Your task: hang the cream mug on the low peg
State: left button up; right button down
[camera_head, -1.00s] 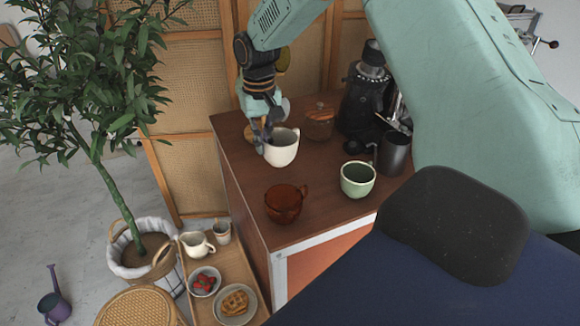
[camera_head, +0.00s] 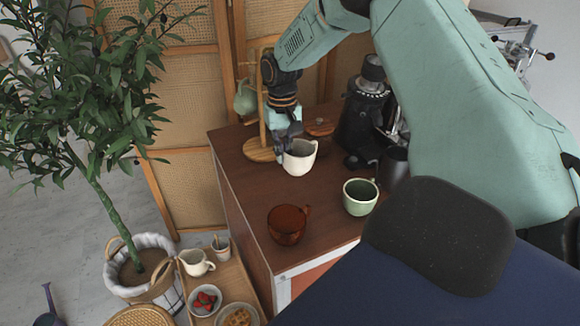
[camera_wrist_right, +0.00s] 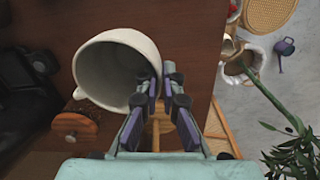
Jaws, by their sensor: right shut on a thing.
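The cream mug (camera_head: 297,160) is upright, low over the brown cart top, its handle to the right in the head view; I cannot tell whether it touches the top. My right gripper (camera_head: 284,153) is shut on its left wall. In the wrist view the mug (camera_wrist_right: 105,75) has its mouth toward the camera, with the fingers (camera_wrist_right: 160,92) at its right edge. The wooden mug stand (camera_head: 258,152) is just behind and left of the gripper, a pale green mug (camera_head: 245,98) hanging on it. The low peg cannot be made out. My left gripper is out of view.
An amber glass cup (camera_head: 287,226) and a green cup (camera_head: 359,198) stand at the front of the cart. A wooden-lidded jar (camera_head: 320,127), black grinder (camera_head: 364,120) and dark canister (camera_head: 393,165) are behind and right. A potted tree (camera_head: 140,265) stands left of the cart.

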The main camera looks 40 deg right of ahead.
notch_tip(320, 180, down, 7)
jog(key=shift+w+r, duration=0.15)
jog(key=shift+f+p, duration=0.35)
jog(key=shift+a, duration=0.1)
jog(key=c, duration=2)
grip_release()
jog(key=shift+f, duration=0.2)
jog(key=o, duration=0.3)
jog(key=shift+o, duration=0.9)
jog(key=shift+r, duration=0.1)
